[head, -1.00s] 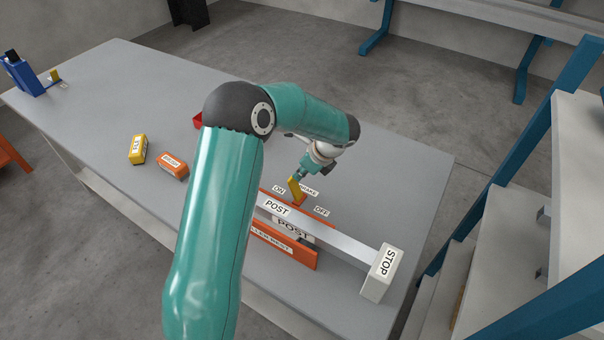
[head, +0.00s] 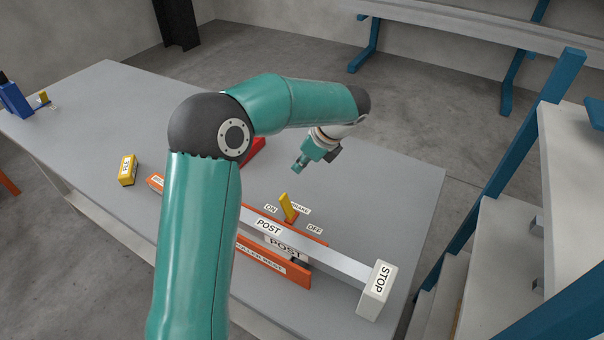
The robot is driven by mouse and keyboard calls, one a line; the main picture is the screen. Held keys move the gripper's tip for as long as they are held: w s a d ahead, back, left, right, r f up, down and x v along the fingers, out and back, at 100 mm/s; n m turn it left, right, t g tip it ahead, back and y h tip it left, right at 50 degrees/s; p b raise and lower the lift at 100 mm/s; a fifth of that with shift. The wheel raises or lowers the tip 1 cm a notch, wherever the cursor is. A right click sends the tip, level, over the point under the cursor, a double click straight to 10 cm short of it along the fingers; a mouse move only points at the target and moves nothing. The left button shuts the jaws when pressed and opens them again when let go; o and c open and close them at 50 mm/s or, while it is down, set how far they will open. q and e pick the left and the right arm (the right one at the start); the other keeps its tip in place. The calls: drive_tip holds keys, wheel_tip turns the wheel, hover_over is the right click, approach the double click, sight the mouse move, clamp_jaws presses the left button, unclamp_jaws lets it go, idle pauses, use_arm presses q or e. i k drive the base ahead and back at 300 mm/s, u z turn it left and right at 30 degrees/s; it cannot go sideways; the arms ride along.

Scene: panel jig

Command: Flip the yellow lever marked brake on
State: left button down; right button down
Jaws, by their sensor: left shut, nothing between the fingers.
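The yellow lever (head: 288,208) stands on an orange base beside the label BRAKE (head: 301,210). It leans to the left, toward the ON label (head: 271,209) and away from the OFF label (head: 314,230). My left gripper (head: 298,168) is shut and empty. It is above and behind the lever in the head view, with a visible gap between them. My right gripper is not in view.
A metal bar marked POST (head: 335,256) runs in front of the lever to a white STOP block (head: 376,291). An orange roller rest (head: 272,268) lies below it. A yellow block (head: 128,170) and a partly hidden red object (head: 255,151) are on the grey table (head: 400,190).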

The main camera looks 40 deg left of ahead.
sight(284, 201)
drive_tip(key=k, duration=1)
